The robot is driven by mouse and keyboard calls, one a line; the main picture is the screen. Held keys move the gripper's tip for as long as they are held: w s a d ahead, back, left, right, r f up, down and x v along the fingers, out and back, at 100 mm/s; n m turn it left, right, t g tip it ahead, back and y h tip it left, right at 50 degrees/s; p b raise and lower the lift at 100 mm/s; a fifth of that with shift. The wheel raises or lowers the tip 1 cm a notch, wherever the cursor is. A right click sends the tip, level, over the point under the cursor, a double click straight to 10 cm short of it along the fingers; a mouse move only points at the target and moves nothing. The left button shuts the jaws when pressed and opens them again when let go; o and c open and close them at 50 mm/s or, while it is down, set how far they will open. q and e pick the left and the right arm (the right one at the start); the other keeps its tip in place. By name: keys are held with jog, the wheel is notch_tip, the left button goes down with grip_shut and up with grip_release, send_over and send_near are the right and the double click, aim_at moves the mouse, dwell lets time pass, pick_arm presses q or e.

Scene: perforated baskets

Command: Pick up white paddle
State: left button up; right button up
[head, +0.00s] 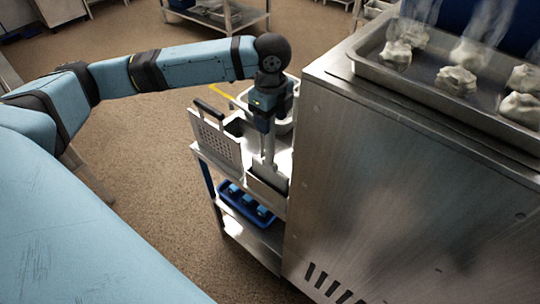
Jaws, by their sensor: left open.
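A pale grey-white paddle-like piece (268,152) stands upright in a small metal container on the cart beside the steel cabinet. My left gripper (264,122) points down directly over its upper end. The gripper is open, and its fingers are small and partly merged with the piece, so I cannot tell whether they touch it. The lower end of the piece is hidden in the container (266,190). My right gripper is not in view.
A perforated basket (220,146) with a black handle stands just left of the gripper. A blue tray (232,200) is on the cart's lower shelf. The steel cabinet (400,200) stands close on the right, with a tray of pale lumps (380,76) on top. Open floor lies left.

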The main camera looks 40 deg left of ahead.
pick_arm(q)
grip_shut()
jog(key=shift+r, duration=0.1)
dwell(0.3)
